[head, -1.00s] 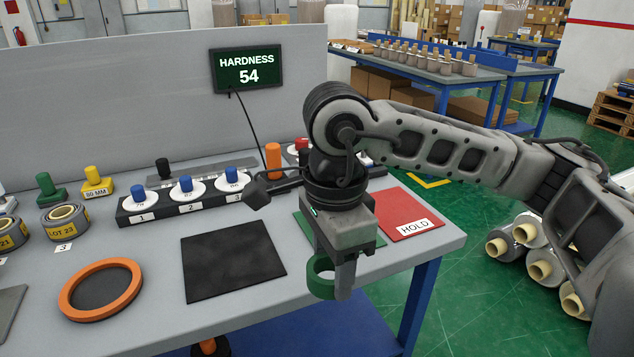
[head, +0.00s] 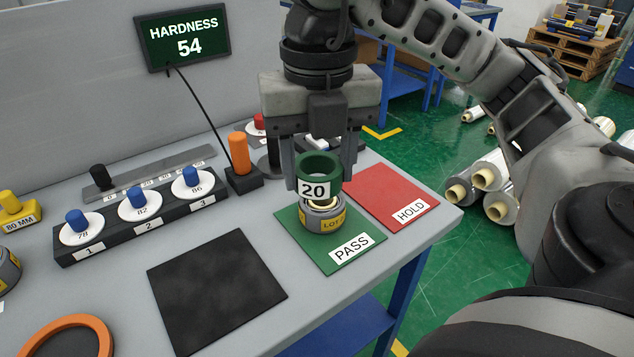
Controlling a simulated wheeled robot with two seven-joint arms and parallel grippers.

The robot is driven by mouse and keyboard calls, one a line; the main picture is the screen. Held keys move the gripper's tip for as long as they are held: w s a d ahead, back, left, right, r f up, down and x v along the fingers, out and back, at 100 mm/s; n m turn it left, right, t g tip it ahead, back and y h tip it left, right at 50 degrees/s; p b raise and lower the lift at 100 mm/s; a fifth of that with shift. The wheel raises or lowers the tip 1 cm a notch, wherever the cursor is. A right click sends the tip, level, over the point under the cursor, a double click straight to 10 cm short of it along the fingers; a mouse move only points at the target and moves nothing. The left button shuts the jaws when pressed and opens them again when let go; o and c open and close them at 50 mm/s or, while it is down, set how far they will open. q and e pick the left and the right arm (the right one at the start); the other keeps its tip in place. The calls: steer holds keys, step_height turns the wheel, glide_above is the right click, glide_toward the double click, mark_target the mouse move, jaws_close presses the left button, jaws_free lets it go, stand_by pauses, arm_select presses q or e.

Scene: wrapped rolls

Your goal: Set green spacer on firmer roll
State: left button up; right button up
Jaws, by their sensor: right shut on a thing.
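The green spacer (head: 319,164) is an upright ring with a white "20" label. My right gripper (head: 320,180) comes down from above and is shut on the spacer, one finger on each side. The spacer is directly over a grey wrapped roll (head: 312,222) with a yellow "LOT" label and pale core. I cannot tell whether it touches the roll. This roll stands on the green PASS mat (head: 352,262). Part of another grey roll (head: 8,272) shows at the left edge. The hardness display (head: 184,36) reads 54. My left gripper is not in view.
A red HOLD mat (head: 385,195) lies right of the PASS mat. A black pad (head: 215,290) and an orange ring (head: 40,335) lie in front. A black block with numbered blue-knobbed discs (head: 148,222) and an orange-topped device (head: 240,160) stand behind.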

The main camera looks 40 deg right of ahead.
steer(key=w+d+f, duration=0.2)
steer(key=f, duration=0.2)
steer(key=w+d+f+b, duration=0.1)
steer(key=w+d+f, duration=0.2)
steer(key=f, duration=0.1)
steer(key=w+d+f+b, duration=0.1)
steer(key=w+d+f, duration=0.2)
steer(key=f, duration=0.1)
steer(key=shift+d, duration=0.25)
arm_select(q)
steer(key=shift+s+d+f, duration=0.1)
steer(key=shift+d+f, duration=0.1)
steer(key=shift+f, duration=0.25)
arm_select(e)
steer(key=shift+f+b, duration=0.3)
steer(key=shift+b, duration=0.05)
steer(key=shift+f, duration=0.25)
steer(key=o, duration=0.9)
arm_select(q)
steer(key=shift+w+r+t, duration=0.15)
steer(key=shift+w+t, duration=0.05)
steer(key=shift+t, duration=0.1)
arm_select(e)
steer(key=shift+o, duration=0.2)
